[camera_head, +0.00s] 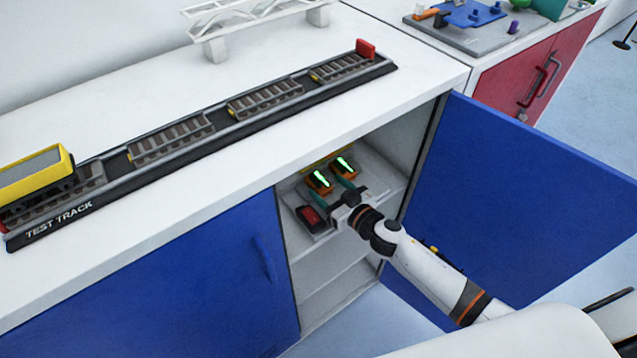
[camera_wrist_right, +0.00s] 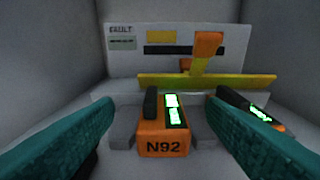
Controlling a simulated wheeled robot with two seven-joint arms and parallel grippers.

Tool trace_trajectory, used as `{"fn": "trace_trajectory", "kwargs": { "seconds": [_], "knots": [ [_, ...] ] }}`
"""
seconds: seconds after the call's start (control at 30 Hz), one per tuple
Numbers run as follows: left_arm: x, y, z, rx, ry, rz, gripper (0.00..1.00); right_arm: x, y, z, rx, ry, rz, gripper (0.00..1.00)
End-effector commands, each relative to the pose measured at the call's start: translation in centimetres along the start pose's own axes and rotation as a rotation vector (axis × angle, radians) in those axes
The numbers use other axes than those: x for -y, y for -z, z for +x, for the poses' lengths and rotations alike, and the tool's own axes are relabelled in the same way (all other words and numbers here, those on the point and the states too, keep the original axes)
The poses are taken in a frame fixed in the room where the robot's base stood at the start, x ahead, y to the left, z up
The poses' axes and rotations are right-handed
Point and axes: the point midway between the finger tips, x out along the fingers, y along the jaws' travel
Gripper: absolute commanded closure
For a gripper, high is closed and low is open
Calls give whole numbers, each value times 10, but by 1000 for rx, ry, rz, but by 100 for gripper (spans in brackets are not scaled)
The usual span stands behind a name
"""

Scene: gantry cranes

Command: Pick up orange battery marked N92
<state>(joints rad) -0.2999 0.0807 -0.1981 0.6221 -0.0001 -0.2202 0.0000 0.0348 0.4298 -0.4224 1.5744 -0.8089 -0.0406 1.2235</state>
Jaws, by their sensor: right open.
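The orange battery marked N92 (camera_wrist_right: 163,142) stands in a charger in the right wrist view, with a dark handle and a lit green display. It lies ahead of and between the teal fingers of my right gripper (camera_wrist_right: 159,108), which is open and empty. In the head view it appears to be the middle battery (camera_head: 318,182), just beyond my right gripper (camera_head: 338,194). A second orange battery (camera_head: 344,167) is to its right; in the right wrist view (camera_wrist_right: 252,116) the right finger partly covers it. My left gripper is not in view.
A red-topped battery (camera_head: 310,216) sits at the left of the charger. The cabinet walls and open blue door (camera_head: 530,200) flank my right arm. A yellow bar (camera_wrist_right: 205,82) and panel marked FAULT (camera_wrist_right: 125,55) stand behind the batteries. The test track (camera_head: 215,140) lies on the countertop.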

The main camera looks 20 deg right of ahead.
Motion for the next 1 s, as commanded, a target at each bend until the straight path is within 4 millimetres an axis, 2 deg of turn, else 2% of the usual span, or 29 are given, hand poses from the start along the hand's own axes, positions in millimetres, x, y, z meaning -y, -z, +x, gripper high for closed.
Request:
{"fn": "trace_trajectory", "kwargs": {
  "seconds": [0.33,0.67,0.9,1.0],
  "knots": [
    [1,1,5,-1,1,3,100,3,4,46,1,1,1,35],
    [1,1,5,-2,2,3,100,3,4,51,0,0,0,36],
    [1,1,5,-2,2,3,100,3,4,51,0,0,0,75],
    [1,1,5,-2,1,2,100,3,3,51,1,0,0,88]
  ]
}}
